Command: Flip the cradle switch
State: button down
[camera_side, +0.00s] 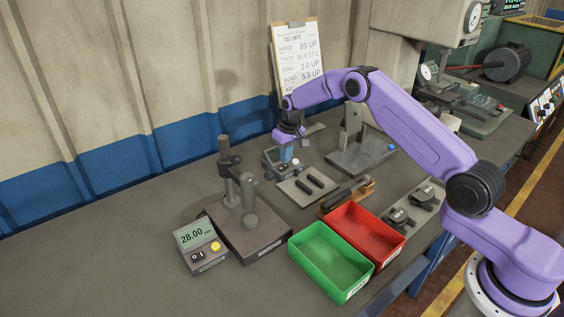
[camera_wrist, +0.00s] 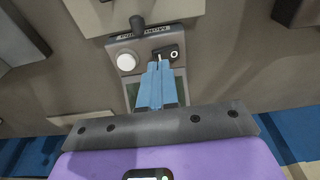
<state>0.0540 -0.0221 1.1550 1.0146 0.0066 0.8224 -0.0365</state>
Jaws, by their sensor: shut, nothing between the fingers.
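A small grey control box (camera_side: 281,165) sits toward the back of the bench, below my gripper (camera_side: 287,158). In the wrist view the same box (camera_wrist: 143,45) shows a black switch (camera_wrist: 174,47) with a white mark, a round white button (camera_wrist: 126,62) to its left, and a label too small to read. A greenish display is partly hidden behind my fingers. My gripper (camera_wrist: 160,65) is shut and empty; its blue fingertips are at the lower edge of the black switch, and I cannot tell if they touch it.
A grey plate (camera_side: 298,188) with two dark bars lies in front of the box. A metal fixture (camera_side: 352,150) stands to its right. A gauge stand (camera_side: 247,225) and a readout showing 28.00 (camera_side: 199,247) are front left. Green (camera_side: 330,262) and red (camera_side: 364,233) bins stand in front.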

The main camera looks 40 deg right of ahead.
jog(key=shift+f, duration=0.9)
dwell(0.4)
jog(key=shift+r, duration=3.55)
